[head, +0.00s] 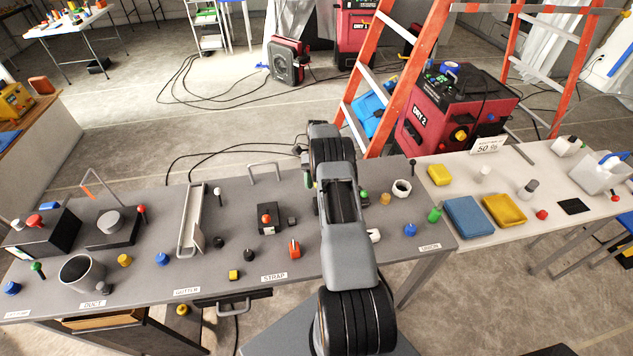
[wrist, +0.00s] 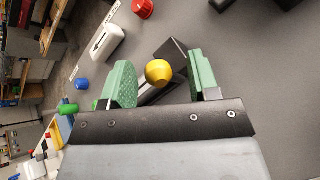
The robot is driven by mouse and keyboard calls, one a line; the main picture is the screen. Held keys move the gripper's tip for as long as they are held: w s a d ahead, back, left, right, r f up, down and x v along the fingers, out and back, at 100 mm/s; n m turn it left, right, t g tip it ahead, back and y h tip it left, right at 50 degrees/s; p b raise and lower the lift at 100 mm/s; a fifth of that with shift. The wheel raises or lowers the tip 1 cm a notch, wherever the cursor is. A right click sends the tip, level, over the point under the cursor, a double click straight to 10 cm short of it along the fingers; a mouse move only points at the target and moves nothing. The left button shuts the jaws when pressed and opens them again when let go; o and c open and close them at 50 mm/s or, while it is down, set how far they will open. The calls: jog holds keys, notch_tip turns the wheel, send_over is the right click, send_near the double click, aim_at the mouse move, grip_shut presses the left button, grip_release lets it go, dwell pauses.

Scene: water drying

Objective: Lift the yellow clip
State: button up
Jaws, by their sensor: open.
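My gripper (wrist: 160,68) is open in the wrist view, with its two green fingers spread wide. A small rounded yellow piece (wrist: 158,72), apparently the yellow clip, shows between the fingers, with a gap on each side. A dark grey wedge-like part (wrist: 176,56) sits just beside and behind it. The fingers do not visibly touch the yellow piece. In the head view my arm covers most of the gripper; a yellow piece (head: 385,198), likely the same one, shows just right of the arm on the grey table (head: 340,262).
A white block (wrist: 102,42), a red knob (wrist: 143,8) and a blue knob (wrist: 82,84) lie near the gripper. The grey tabletop right of the fingers looks clear in the wrist view.

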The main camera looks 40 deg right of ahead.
notch_tip(320, 180, up, 4)
jog(key=p, duration=0.3)
jog(key=shift+f+p, duration=0.2)
jog(key=shift+p, duration=0.2)
jog(key=shift+s+a+r+b, duration=0.1)
jog(key=shift+s+r+b, duration=0.1)
jog(key=shift+b, duration=0.15)
jog(key=s+a+r+b, duration=0.4)
jog(key=s+a+r, duration=0.2)
jog(key=s+r, duration=0.3)
jog(key=s, duration=0.3)
jog(key=shift+b, duration=0.35)
jog(key=shift+s, duration=0.1)
jog(key=shift+c, duration=0.3)
